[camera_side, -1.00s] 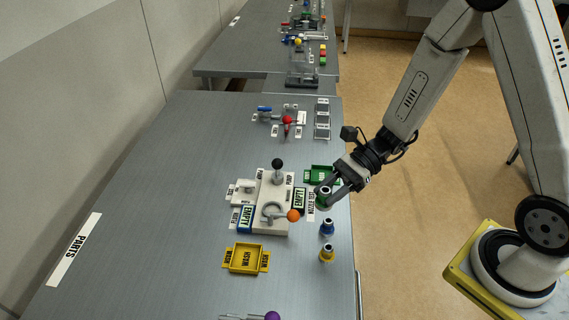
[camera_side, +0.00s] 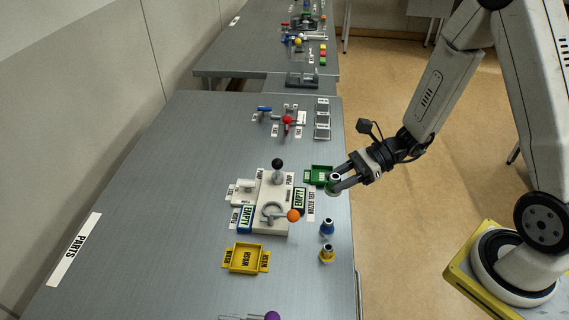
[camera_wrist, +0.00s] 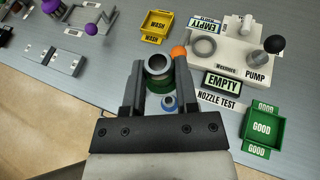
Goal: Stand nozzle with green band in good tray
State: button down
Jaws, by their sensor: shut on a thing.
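My gripper (camera_side: 339,184) is shut on the nozzle with the green band (camera_wrist: 156,72). In the wrist view the nozzle sits between the two fingers, its dark open end toward the camera and its green band low down. In the side view the nozzle (camera_side: 334,178) is beside the right edge of the green good tray; I cannot tell its exact height. The green tray (camera_side: 310,183) is empty, and it also shows in the wrist view (camera_wrist: 281,132) to the right of my gripper.
A nozzle with a blue band (camera_side: 327,228) and one with a yellow band (camera_side: 327,254) stand near the table's right edge. A white pump block (camera_side: 268,219) with an orange-knobbed lever stands left of them. An empty yellow wash tray (camera_side: 261,258) lies nearer the front.

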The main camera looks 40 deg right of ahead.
jog(key=d+f+m+t+h, duration=0.1)
jog(key=d+m+t+h, duration=0.4)
jog(key=d, duration=0.6)
jog(key=m, duration=0.1)
send_over(327, 168)
jog(key=s+a, duration=0.3)
jog(key=shift+t+y, duration=0.3)
jog(key=shift+y, duration=0.1)
jog(key=shift+w+d+f, duration=0.1)
jog(key=shift+f, duration=2.3)
jog(key=shift+w+d+f, duration=0.1)
jog(key=shift+f, duration=2.3)
jog(key=shift+w+f, duration=0.1)
jog(key=shift+f, duration=0.05)
jog(key=shift+w+f, duration=0.15)
jog(key=shift+f, duration=1.55)
jog(key=shift+f, duration=0.15)
